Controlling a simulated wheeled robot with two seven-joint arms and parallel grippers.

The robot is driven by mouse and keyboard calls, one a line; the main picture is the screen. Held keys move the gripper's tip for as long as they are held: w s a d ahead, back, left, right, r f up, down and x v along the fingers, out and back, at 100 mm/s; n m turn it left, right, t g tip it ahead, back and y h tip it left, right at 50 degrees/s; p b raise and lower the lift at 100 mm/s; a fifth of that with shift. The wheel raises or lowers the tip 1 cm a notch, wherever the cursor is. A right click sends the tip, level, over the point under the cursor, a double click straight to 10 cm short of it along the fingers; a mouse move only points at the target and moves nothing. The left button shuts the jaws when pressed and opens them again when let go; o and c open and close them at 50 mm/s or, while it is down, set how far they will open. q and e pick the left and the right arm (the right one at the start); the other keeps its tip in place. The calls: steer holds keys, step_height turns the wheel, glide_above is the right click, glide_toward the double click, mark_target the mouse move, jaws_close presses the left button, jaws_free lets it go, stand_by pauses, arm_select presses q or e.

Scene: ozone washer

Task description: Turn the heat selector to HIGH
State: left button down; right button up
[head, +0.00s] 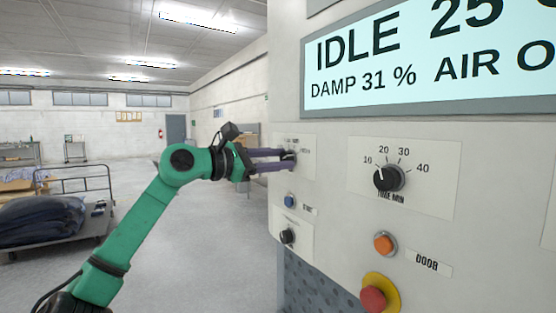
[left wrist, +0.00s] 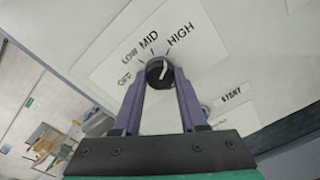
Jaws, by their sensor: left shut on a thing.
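The heat selector (left wrist: 158,70) is a round black knob on a white plate marked OFF, LOW, MID and HIGH. In the left wrist view the HIGH label (left wrist: 181,39) is up and right of the knob. A pale pointer mark shows on the knob's right half; I cannot tell exactly which setting it meets. My left gripper (left wrist: 160,82) has its two purple fingers on either side of the knob, shut on it. In the head view the left gripper (head: 286,160) reaches the panel from the left and its fingertips partly hide the knob. My right gripper is not in view.
The panel also has a TIME MIN dial (head: 389,177), a blue START button (head: 289,201), a lower black knob (head: 287,236), an orange DOOR button (head: 384,244) and a red stop button (head: 374,298). A cart (head: 75,232) with dark cloth stands left. The floor between is clear.

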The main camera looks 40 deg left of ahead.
arm_select(q)
steer(key=shift+c, duration=2.2)
jaws_free()
steer(key=shift+f, duration=0.1)
steer(key=b+v, duration=0.9)
steer(key=v, duration=0.5)
steer(key=shift+s+b, duration=0.25)
steer(key=shift+b, duration=0.05)
